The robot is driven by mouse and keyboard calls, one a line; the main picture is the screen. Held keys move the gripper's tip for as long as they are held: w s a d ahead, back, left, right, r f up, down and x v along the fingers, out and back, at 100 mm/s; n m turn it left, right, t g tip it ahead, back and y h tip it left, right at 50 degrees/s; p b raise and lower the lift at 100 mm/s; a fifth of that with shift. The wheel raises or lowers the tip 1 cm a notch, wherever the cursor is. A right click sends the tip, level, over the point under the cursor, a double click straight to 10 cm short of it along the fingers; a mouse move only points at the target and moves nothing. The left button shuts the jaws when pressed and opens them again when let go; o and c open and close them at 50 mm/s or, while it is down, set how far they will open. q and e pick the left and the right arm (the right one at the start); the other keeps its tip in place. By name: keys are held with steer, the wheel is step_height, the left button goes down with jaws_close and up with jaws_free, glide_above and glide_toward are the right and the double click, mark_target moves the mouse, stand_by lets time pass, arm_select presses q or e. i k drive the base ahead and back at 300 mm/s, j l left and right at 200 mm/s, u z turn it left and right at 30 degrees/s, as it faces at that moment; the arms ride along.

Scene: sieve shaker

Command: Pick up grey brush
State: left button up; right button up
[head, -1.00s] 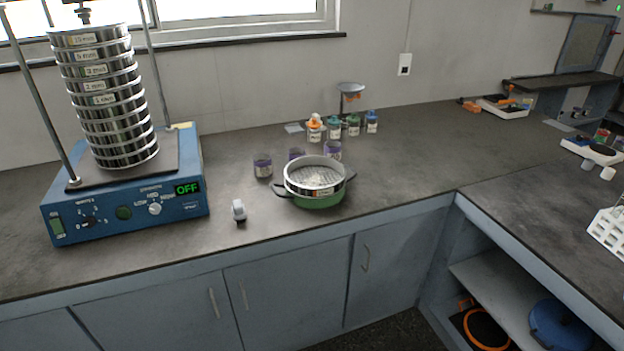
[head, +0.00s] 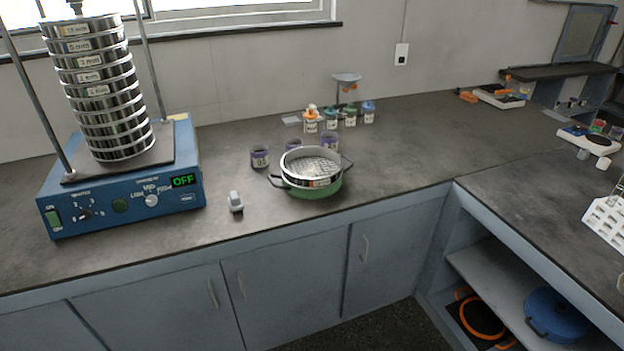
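A small grey object that looks like the grey brush (head: 235,202) stands on the dark worktop near its front edge. It is between the blue sieve shaker (head: 120,210) and the green pan (head: 318,191), apart from both. A metal sieve (head: 311,165) sits in the green pan. Neither of my grippers shows in the head view.
A tall sieve stack (head: 108,95) stands on the shaker, whose display reads OFF. A white rack (head: 606,222) is at the right. Worktop around the brush is clear.

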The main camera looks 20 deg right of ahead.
mark_target(235, 202)
steer(key=i+l, duration=0.15)
steer(key=i, duration=0.3)
steer(key=i+l, duration=0.1)
steer(key=i, duration=0.4)
